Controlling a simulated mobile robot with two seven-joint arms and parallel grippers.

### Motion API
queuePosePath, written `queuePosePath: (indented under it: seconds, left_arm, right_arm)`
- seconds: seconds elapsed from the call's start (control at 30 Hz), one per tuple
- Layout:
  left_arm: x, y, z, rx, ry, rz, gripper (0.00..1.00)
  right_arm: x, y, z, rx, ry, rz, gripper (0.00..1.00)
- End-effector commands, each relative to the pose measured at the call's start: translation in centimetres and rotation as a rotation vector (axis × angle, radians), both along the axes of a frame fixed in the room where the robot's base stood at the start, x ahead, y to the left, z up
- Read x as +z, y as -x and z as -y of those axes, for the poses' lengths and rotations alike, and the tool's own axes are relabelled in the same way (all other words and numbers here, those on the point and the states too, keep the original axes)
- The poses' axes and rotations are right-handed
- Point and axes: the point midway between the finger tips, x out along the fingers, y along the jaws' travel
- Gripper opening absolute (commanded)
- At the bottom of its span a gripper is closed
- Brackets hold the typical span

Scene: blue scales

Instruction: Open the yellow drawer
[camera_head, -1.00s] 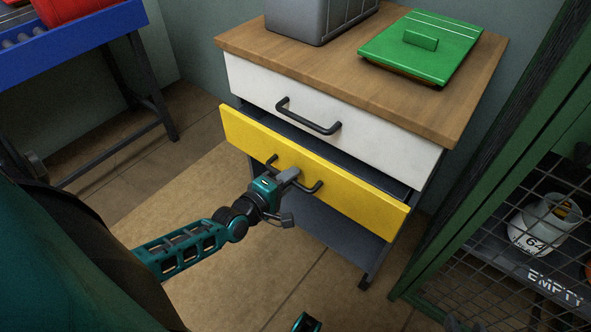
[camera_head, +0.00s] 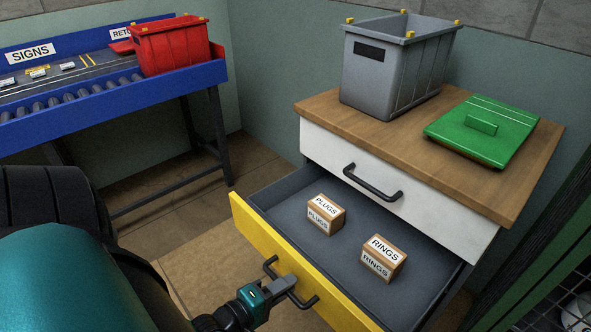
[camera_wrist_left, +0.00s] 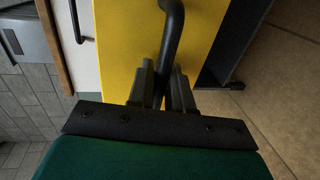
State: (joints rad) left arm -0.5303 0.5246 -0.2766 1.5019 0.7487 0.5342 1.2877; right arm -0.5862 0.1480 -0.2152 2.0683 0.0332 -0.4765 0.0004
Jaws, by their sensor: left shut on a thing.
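The yellow drawer (camera_head: 281,262) is pulled well out from the cabinet, below the white drawer (camera_head: 398,188). Its inside shows two small brown boxes, one labelled PLUGS (camera_head: 325,214) and one labelled RINGS (camera_head: 382,258). My left gripper (camera_head: 286,284) is shut on the black handle (camera_head: 305,302) at the yellow front. The left wrist view also shows the fingers (camera_wrist_left: 163,86) closed around the handle (camera_wrist_left: 174,27), against the yellow face (camera_wrist_left: 130,45). The drawer's lower right end is cut off by the picture edge. My right gripper is not in view.
A grey bin (camera_head: 395,72) and a green lid (camera_head: 482,130) rest on the wooden cabinet top (camera_head: 340,118). A blue roller table (camera_head: 150,88) with a red bin (camera_head: 172,46) stands at the left. Bare floor (camera_head: 185,190) lies between table and cabinet.

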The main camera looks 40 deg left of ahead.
Motion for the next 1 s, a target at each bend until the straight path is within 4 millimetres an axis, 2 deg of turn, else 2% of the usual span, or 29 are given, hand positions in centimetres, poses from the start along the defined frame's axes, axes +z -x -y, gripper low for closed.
queuePosePath:
  seconds: [0.13, 0.47, 0.5, 0.63, 0.87, 1.0]
  left_arm:
    - [0.0, 0.6, -0.1, 0.0, 0.0, 0.001, 0.0]
    - [0.0, 0.6, -0.1, 0.001, 0.0, 0.001, 0.0]
    - [0.0, 0.6, -0.1, 0.001, 0.0, 0.001, 0.2]
    - [0.0, 0.6, -0.1, 0.001, 0.0, 0.001, 0.33]
    - [0.0, 0.6, -0.1, 0.0, 0.0, 0.001, 0.34]
    - [0.2, 1.4, -0.1, 0.0, 0.0, -0.002, 0.34]
  right_arm:
    - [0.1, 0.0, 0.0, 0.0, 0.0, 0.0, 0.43]
    - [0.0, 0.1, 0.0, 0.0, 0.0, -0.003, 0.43]
    - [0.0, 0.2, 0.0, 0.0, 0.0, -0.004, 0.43]
    - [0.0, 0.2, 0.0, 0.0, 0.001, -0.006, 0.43]
    - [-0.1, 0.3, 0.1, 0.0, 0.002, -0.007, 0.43]
    - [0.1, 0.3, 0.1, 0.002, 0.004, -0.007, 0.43]
